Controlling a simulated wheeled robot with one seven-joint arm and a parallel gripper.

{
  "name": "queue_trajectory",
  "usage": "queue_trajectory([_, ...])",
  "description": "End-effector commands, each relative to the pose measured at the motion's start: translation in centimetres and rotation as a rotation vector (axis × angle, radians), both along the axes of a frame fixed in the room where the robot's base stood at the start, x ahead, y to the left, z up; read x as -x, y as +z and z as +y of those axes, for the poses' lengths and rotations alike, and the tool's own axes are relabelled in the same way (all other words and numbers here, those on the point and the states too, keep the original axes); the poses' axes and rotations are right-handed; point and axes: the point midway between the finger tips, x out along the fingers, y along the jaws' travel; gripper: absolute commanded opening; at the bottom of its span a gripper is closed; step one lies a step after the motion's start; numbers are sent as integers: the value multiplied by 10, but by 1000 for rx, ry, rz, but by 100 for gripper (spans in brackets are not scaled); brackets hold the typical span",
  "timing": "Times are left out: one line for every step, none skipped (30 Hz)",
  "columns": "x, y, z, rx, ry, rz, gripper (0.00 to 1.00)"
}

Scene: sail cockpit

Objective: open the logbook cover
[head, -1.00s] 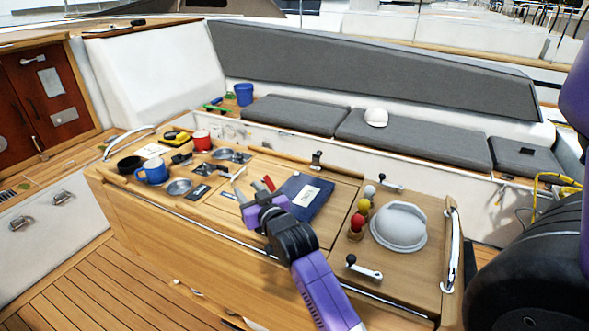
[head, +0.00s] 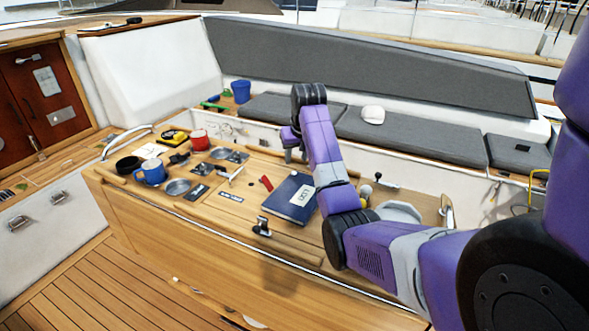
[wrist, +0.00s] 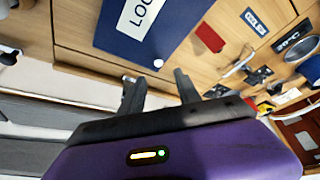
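The logbook (head: 296,190) is dark blue with a white label and lies flat and closed on the wooden table. In the wrist view the logbook (wrist: 178,38) fills the upper middle, with its label partly cut off by the frame's top. My gripper (head: 291,152) is above the table's back edge, behind and above the logbook, apart from it. In the wrist view my gripper (wrist: 157,79) has its two dark fingers spread with nothing between them, just below the logbook's near edge in that picture.
A small red item (head: 266,183) lies left of the logbook. A blue mug (head: 150,172), a red mug (head: 199,139) and dishes stand further left. A metal-and-black handle (head: 262,227) is at the front edge. A white dome (head: 398,211) is partly hidden behind my arm.

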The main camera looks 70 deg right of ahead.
Motion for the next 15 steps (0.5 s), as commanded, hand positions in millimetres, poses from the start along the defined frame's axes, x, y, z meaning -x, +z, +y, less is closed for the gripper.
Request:
queue_trajectory([2,1,-1,-11,-2,8,40])
queue_trajectory([3,0,-1,-15,-2,11,40])
queue_trajectory([2,-3,-1,-19,-3,13,40])
queue_trajectory([2,-5,-2,-20,-3,14,40])
queue_trajectory([1,-8,-2,-19,-2,14,40])
queue_trajectory([0,-13,-4,-20,-2,15,40])
queue_trajectory([-1,-17,-5,-20,-2,15,40])
queue_trajectory([-2,-21,-6,-20,-2,15,40])
queue_trajectory([-3,-27,-8,-21,-2,14,40])
queue_trajectory([-5,-31,-10,-20,-1,14,40])
queue_trajectory([-6,-36,-11,-21,-1,14,40])
queue_trajectory([-7,-42,-13,-20,-1,14,40])
queue_trajectory([-8,-46,-14,-20,-1,14,40])
queue_trajectory([-9,-50,-16,-19,-1,13,40])
queue_trajectory([-10,-54,-18,-18,-1,12,40])
